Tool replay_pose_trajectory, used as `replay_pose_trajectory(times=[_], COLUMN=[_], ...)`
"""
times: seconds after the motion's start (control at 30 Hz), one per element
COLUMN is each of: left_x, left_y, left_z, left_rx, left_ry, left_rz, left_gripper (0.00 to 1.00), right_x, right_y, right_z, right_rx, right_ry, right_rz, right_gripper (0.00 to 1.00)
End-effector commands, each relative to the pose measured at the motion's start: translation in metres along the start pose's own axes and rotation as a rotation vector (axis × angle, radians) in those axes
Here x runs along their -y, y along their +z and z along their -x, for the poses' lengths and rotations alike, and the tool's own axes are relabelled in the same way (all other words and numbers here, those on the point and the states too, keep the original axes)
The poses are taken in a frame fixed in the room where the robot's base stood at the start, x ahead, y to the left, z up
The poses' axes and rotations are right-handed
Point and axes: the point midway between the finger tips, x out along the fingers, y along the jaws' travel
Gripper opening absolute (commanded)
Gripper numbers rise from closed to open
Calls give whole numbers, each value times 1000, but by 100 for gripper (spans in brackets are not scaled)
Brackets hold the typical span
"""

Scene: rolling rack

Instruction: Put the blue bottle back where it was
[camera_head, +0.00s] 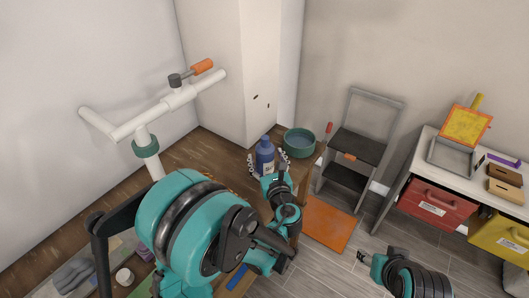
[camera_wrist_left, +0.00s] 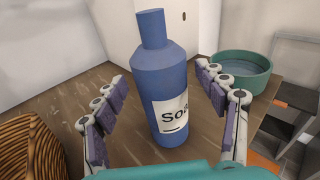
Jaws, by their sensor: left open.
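The blue bottle (camera_head: 264,158) stands upright on the wooden surface (camera_head: 207,152) near the white wall column. In the left wrist view, the bottle (camera_wrist_left: 160,72) has a narrow neck and a white label with dark lettering. My left gripper (camera_head: 267,160) is open, with one finger on each side of the bottle. In the left wrist view, a gap shows between each finger of the left gripper (camera_wrist_left: 161,76) and the bottle. My right gripper (camera_head: 363,257) is low at the right, far from the bottle, and too small to judge.
A teal bowl (camera_head: 299,141) stands just right of the bottle. A wicker basket (camera_wrist_left: 30,150) is at left in the wrist view. A grey step stool (camera_head: 357,147), an orange mat (camera_head: 328,222) and a white table (camera_head: 428,157) with red and yellow bins are at right.

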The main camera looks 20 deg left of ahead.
Motion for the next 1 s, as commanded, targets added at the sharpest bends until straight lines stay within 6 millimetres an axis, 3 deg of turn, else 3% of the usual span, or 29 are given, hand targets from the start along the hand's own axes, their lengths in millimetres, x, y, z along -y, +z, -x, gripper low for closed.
replay_pose_trajectory(times=[0.2, 0.4, 0.6, 1.0], left_x=[2, 1, 0, 0], left_y=[2, 1, 0, 0], left_z=[51, 83, 94, 94], left_rx=[0, 0, 0, 0], left_ry=[-6, -4, -1, 0], left_rz=[-2, 0, 0, 0], left_gripper=[72, 72, 72, 72], right_x=[0, 0, 0, 0], right_y=[-6, -8, -8, -8], right_z=[8, 11, 12, 12], right_rx=[0, 0, 0, 0], right_ry=[0, 0, 0, 0], right_rz=[0, 0, 0, 0], right_gripper=[50, 50, 50, 50])
